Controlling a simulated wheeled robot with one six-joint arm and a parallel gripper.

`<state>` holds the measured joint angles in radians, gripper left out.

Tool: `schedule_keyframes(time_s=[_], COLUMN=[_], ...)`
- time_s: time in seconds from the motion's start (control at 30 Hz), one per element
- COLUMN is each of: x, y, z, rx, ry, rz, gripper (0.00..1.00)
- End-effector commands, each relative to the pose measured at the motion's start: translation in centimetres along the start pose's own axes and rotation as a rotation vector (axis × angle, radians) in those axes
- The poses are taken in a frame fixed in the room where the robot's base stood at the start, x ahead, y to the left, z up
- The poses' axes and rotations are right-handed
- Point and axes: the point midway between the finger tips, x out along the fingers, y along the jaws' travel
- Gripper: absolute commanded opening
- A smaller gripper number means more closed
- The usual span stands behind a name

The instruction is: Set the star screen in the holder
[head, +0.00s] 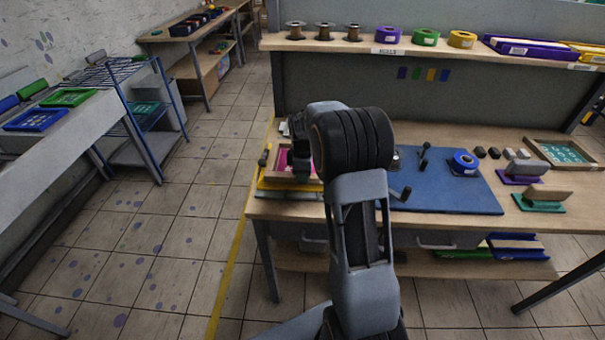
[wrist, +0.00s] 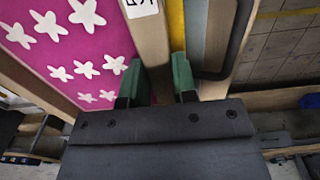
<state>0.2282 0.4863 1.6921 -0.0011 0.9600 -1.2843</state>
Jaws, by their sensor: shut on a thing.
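The star screen is a wooden frame with magenta mesh and white stars (wrist: 75,45). In the head view, its pink mesh (head: 282,160) shows at the left end of the bench, partly hidden by my arm. My gripper (wrist: 158,78) has its green fingers closed on one wooden rail of the screen. It also shows in the head view (head: 300,172), over the screen. The yellow holder (head: 285,184) is at the bench's left end, under or beside the screen. A yellow strip (wrist: 176,28) runs alongside the gripped rail. I cannot tell whether the screen is fully seated.
Another framed screen (head: 562,153) lies at the bench's far right. A dark handle (wrist: 232,45) stands close to my right finger. Open floor lies left of the bench.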

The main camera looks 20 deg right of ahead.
Motion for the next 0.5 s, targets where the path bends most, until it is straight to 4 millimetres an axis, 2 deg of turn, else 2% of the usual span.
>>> schedule_keyframes(time_s=[0.5], x=[0.77], y=[0.03], z=[0.01], rx=[0.0], ry=[0.0], rz=[0.001], gripper=[0.0])
